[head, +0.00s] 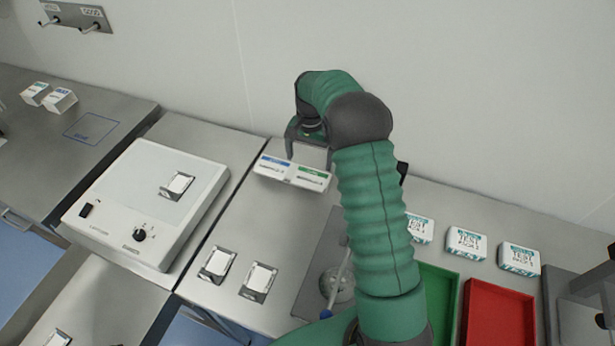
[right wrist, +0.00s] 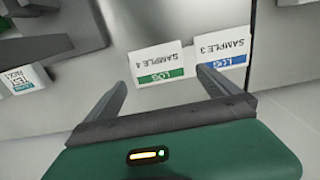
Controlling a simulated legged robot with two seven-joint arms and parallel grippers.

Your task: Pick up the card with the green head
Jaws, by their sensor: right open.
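The card with the green head (head: 310,174) stands on the steel bench, at the right of a pair. My right gripper (head: 309,158) is open and empty close to the pair. My left gripper is not in view.
A white hotplate-like device (head: 150,205) stands on the left. Two small metal holders (head: 217,264) sit on the bench front. Several TEST boxes (head: 467,242), a green tray (head: 437,300) and a red tray (head: 497,315) are on the right. The wall (head: 450,90) is behind.

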